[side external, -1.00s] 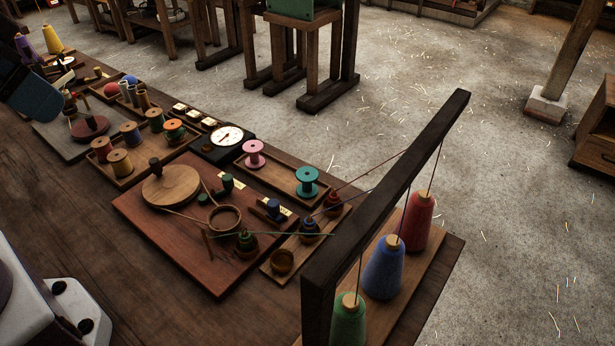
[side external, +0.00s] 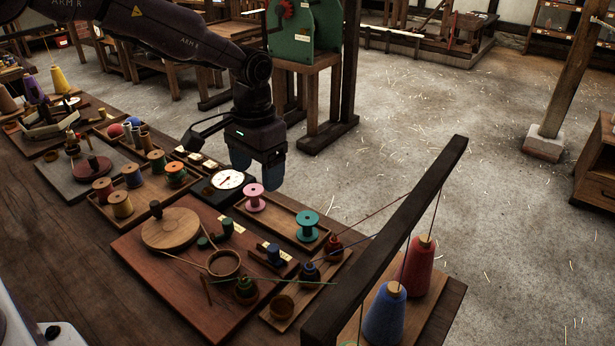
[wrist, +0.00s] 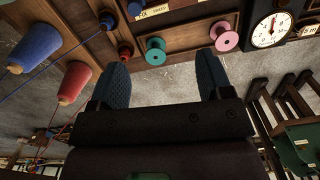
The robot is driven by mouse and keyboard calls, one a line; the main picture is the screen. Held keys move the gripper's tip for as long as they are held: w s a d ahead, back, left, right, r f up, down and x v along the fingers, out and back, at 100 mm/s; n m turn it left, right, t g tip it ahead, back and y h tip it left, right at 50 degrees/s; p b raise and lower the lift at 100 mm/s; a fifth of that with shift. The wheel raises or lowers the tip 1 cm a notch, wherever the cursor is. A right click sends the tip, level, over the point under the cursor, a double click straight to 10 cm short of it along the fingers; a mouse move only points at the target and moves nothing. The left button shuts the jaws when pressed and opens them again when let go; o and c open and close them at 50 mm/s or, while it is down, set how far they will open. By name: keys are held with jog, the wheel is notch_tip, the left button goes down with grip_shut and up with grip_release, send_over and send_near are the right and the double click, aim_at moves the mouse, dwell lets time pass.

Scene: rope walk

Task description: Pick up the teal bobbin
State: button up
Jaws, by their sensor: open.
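The teal bobbin (side external: 307,226) stands upright in the right part of a long wooden tray (side external: 281,222), with a pink bobbin (side external: 255,197) in the left part. In the wrist view the teal bobbin (wrist: 155,51) is seen from above, between the lines of my two fingers but beyond their tips. The pink bobbin (wrist: 224,37) is close to the right fingertip in that picture. My gripper (side external: 259,180) is open and empty, fingers pointing down, above and behind the pink bobbin and left of the teal one. Nothing is between its fingers.
A dial gauge (side external: 228,180) stands left of the tray. A dark wooden beam (side external: 400,235) with taut threads slants up at the right, over red (side external: 418,268) and blue (side external: 385,312) thread cones.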

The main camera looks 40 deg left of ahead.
send_over(307, 218)
jog(key=s, duration=0.3)
notch_tip(307, 218, down, 8)
jog(key=w+r, duration=0.1)
jog(key=w+n, duration=0.1)
jog(key=w, duration=0.1)
jog(key=shift+r, duration=0.35)
notch_tip(307, 218, down, 10)
jog(key=shift+f, duration=0.25)
jog(key=shift+c, duration=0.2)
jog(key=c, duration=0.6)
jog(key=shift+r, duration=4)
jog(key=shift+c, duration=0.2)
